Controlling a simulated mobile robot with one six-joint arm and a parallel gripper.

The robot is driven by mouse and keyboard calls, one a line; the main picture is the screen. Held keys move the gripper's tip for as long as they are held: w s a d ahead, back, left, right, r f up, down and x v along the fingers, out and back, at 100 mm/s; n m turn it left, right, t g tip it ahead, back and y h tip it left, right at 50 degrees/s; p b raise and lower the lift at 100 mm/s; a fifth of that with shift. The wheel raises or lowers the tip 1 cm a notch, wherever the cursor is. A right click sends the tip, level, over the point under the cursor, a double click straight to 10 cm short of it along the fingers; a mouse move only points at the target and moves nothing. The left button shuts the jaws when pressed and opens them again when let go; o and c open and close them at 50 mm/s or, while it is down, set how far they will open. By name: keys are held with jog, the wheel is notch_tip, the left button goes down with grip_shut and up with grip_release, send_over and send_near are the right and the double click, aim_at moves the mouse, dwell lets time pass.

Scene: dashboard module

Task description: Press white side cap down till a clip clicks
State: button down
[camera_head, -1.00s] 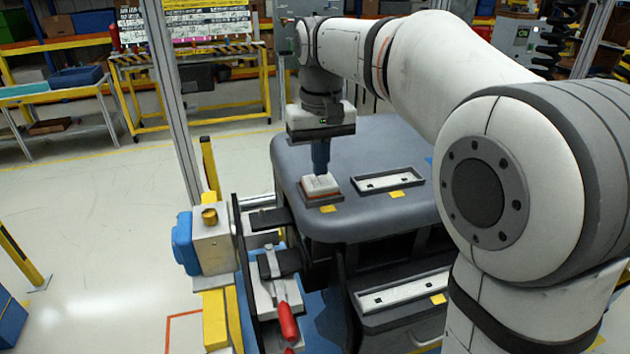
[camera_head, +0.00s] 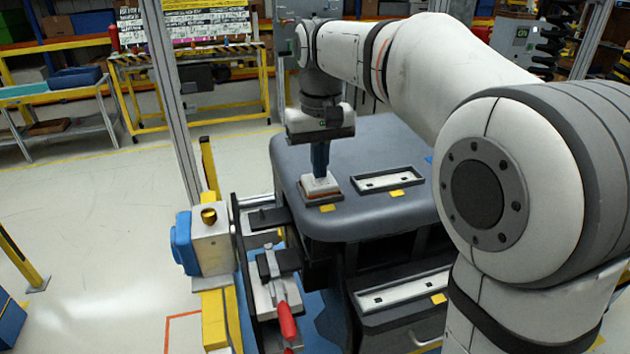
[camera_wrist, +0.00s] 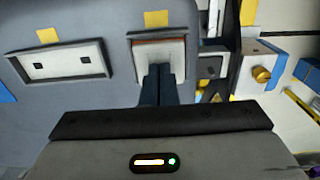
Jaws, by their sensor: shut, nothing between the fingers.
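The white side cap (camera_head: 319,184) sits in a dark frame with a reddish rim on top of the grey dashboard module (camera_head: 375,150), near its left front corner. My gripper (camera_head: 320,172) points down with its blue fingers together and empty, their tips at the cap's top. In the wrist view the cap (camera_wrist: 158,51) shows just beyond the closed fingers (camera_wrist: 158,70). The fingertips appear to touch the cap, but the exact contact is hard to see. The clips are hidden, so I cannot tell whether one is engaged.
A long white panel in a dark frame (camera_head: 388,180) lies right of the cap. Yellow tags mark both places. A toggle clamp with a red handle (camera_head: 287,320) and a grey block with a brass knob (camera_head: 209,217) stand at the module's left. Open floor lies farther left.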

jog(key=shift+f+b, duration=0.35)
jog(key=shift+f, duration=0.3)
jog(key=shift+s+f, duration=0.1)
jog(key=shift+f, duration=0.2)
dwell(2.5)
jog(key=shift+r, duration=0.1)
notch_tip(320, 180, up, 8)
jog(key=p, duration=0.7)
jog(key=shift+p, duration=0.35)
jog(key=s+d+f+m+t, duration=0.1)
jog(key=s+d+f, duration=0.5)
jog(key=s, duration=0.3)
jog(key=s+d+f+m+t+b, duration=0.1)
jog(key=s+d+f+m+t, duration=0.1)
jog(key=s+d+f, duration=0.3)
jog(key=s+d, duration=0.2)
jog(key=s, duration=0.2)
jog(key=shift+s+f, duration=0.35)
